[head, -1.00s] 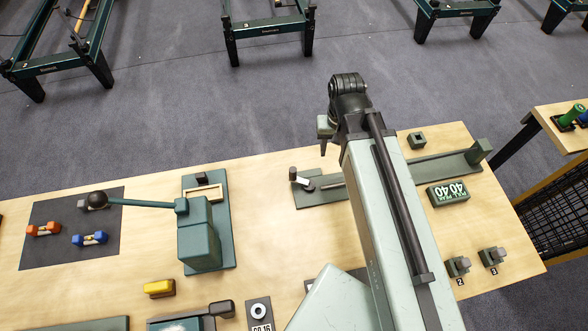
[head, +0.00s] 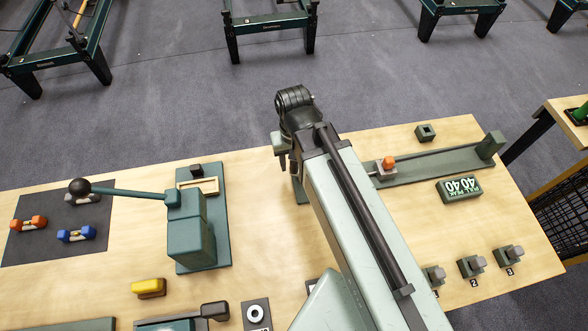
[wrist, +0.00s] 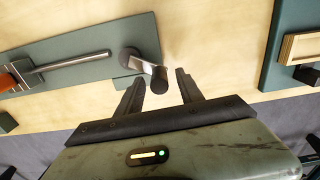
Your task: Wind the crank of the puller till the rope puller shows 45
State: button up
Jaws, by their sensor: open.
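The rope puller is a long green base (head: 440,163) at the back right of the table, with a rod, an orange block (head: 388,163) and an end post. Its display (head: 458,189) reads 40 and 40, upside down to me. In the wrist view the crank (wrist: 136,61) has a silver arm and a black knob (wrist: 159,80). My arm hides the crank in the head view. My gripper (wrist: 158,76) is open, with the knob between its fingertips; I cannot tell whether they touch it. In the head view my gripper (head: 284,160) is over the base's left end.
A green lever unit (head: 197,240) with a black ball stands to the left. Dumbbells lie on a dark mat (head: 50,250). A yellow block (head: 149,287) and several numbered grey buttons (head: 471,266) are near the front. Bare wood (head: 410,225) lies between the puller and buttons.

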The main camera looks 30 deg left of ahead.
jog(key=shift+f, duration=0.35)
grip_shut()
jog(key=shift+s+d+n, duration=0.1)
jog(key=shift+s+n, duration=0.25)
jog(key=shift+n, duration=0.35)
jog(key=shift+s+d+n, duration=0.1)
jog(key=shift+s+n, duration=0.2)
jog(key=shift+n, duration=0.4)
grip_release()
jog(key=shift+r, duration=0.1)
